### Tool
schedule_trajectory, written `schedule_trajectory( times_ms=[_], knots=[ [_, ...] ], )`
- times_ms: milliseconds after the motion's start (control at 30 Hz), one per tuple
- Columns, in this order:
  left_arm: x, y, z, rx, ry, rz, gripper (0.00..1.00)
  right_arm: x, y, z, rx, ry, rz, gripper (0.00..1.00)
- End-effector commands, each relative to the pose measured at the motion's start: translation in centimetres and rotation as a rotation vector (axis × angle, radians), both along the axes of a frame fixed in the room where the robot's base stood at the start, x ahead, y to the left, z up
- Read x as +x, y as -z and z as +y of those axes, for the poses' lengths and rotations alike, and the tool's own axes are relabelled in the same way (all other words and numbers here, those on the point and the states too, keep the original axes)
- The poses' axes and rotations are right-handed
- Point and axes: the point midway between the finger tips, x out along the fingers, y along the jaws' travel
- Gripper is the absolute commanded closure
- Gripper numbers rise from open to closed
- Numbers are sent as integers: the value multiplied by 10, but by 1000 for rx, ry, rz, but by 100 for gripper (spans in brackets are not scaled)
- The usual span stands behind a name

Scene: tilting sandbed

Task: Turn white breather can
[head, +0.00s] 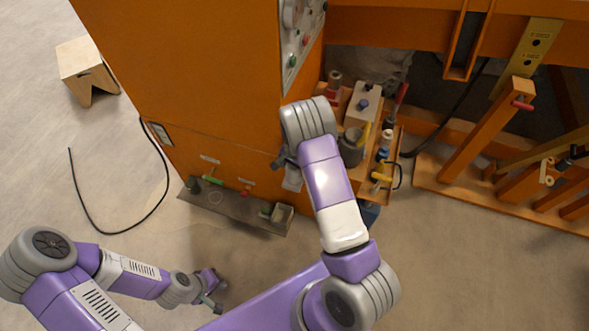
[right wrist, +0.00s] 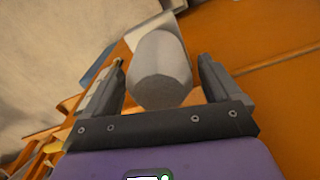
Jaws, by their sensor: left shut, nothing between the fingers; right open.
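The white breather can (right wrist: 162,68) shows in the right wrist view as a pale, rounded cylinder with a darker grey end. It stands between the two fingers of my open right gripper (right wrist: 160,85), with a visible gap on the right and a narrower one on the left. In the head view a pale piece (head: 292,179), probably the can, shows beside the orange cabinet, just below my right gripper (head: 284,160). My right forearm hides part of that area. My left gripper (head: 216,296) is low at the bottom left, shut and empty, away from the can.
The orange cabinet (head: 215,90) fills the middle, with a control panel (head: 297,35) on its right side. A ledge (head: 235,212) with small items runs along its foot. A crowded shelf (head: 395,150) is right of my arm. A black cable (head: 85,210) lies on open floor.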

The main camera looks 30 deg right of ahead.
Motion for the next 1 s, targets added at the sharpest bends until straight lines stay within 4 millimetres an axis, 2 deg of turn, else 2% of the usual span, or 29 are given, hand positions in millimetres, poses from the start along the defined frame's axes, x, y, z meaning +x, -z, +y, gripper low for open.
schedule_trajectory(
  times_ms=[200, 567, 833, 1000],
  knots=[
    [0, 0, 0, 0, 0, 0, 100, 0, 0, 0, 0, 0, -1, 9],
    [0, 0, 0, 0, 0, 0, 100, 0, 0, 0, 0, -1, 0, 62],
    [0, -1, 0, 0, 0, 0, 100, 0, 0, 1, 1, -31, 0, 62],
    [0, -1, 0, 0, 0, 0, 100, 0, 0, 1, 1, -112, 0, 62]
  ],
)
